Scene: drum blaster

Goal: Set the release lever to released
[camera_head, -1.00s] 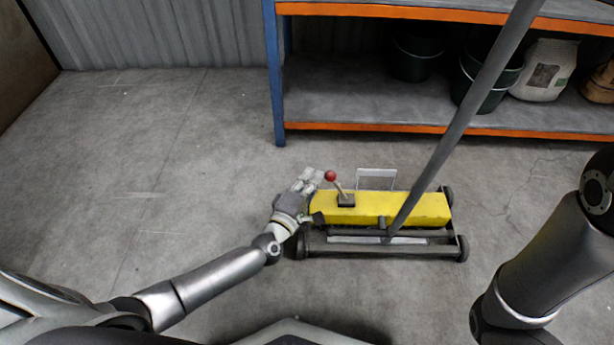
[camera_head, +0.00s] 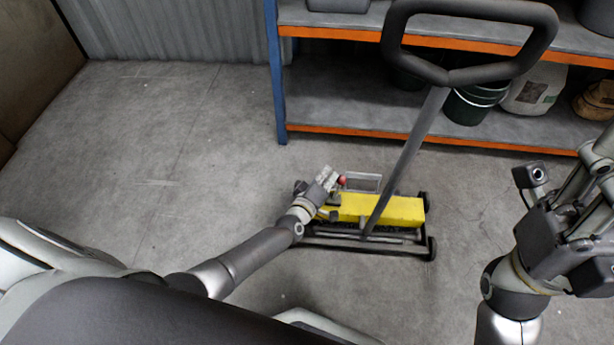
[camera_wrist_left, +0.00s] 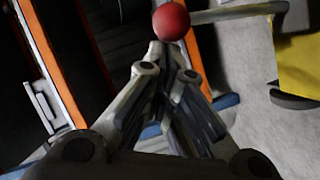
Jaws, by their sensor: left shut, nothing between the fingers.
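The release lever is a thin rod with a red ball knob (camera_head: 342,181), above the left part of the yellow sweeper body (camera_head: 385,209). Its rod and base are mostly hidden by my left gripper in the head view. My left gripper (camera_head: 329,176) is shut and empty, right beside the knob on its left. In the left wrist view the red knob (camera_wrist_left: 171,20) sits just beyond the closed fingertips (camera_wrist_left: 162,52), with the rod (camera_wrist_left: 238,13) running right. I cannot tell whether they touch. My right gripper (camera_head: 590,185) is at the right edge, away from the sweeper; its fingertips are unclear.
The sweeper's grey pole and black loop handle (camera_head: 548,45) rise in front of the shelf (camera_head: 340,130). The shelf holds dark buckets (camera_head: 472,103) and a white container (camera_head: 533,90). The floor to the left is free.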

